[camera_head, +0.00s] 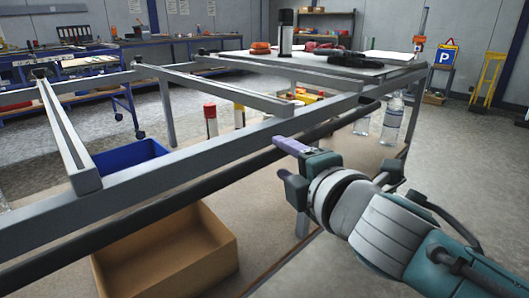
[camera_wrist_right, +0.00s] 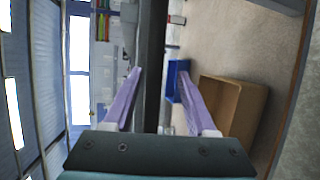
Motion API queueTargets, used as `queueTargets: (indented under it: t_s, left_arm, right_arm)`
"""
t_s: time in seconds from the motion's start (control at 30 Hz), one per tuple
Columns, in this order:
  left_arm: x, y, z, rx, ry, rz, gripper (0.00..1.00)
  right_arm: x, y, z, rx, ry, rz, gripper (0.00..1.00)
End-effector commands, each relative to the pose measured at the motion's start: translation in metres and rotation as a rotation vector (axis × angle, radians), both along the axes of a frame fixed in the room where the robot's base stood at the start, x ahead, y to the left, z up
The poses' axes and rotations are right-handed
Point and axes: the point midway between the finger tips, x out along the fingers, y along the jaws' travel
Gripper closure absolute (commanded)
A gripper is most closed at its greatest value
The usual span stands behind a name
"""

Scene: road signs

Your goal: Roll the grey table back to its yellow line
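The grey table (camera_head: 200,158) has an open frame of grey rails and a dark bar (camera_head: 200,192) along its near side. Its far right part carries a grey top. My right gripper (camera_head: 290,147) is at the dark bar, near the middle of this side. In the right wrist view, the bar (camera_wrist_right: 152,60) passes between the two purple fingers of the right gripper (camera_wrist_right: 158,75). They are spread, with a gap on the right side; contact is unclear. My left gripper is out of view. I see no yellow line.
A brown open box (camera_head: 170,250), a blue bin (camera_head: 130,155) and bottles (camera_head: 392,118) sit on the lower shelf. Loose items lie on the table's top. A blue parking sign (camera_head: 445,55) and a yellow stand (camera_head: 488,75) are at the back right. Floor to the right is clear.

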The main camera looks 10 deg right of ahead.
Motion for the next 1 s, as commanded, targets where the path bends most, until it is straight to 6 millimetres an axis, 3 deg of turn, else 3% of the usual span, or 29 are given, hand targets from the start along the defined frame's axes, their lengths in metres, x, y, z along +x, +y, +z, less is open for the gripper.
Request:
queueTargets:
  t_s: [0.17,0.6,1.0]
  left_arm:
    - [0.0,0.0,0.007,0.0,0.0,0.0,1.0]
    - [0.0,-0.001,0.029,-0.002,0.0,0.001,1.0]
    - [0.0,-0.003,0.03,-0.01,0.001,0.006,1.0]
  right_arm:
    - [-0.01,-0.003,0.004,0.0,-0.001,0.001,0.43]
    - [-0.082,-0.022,0.016,-0.001,0.003,-0.001,0.43]
    - [-0.094,-0.026,0.018,-0.002,0.002,-0.001,0.43]
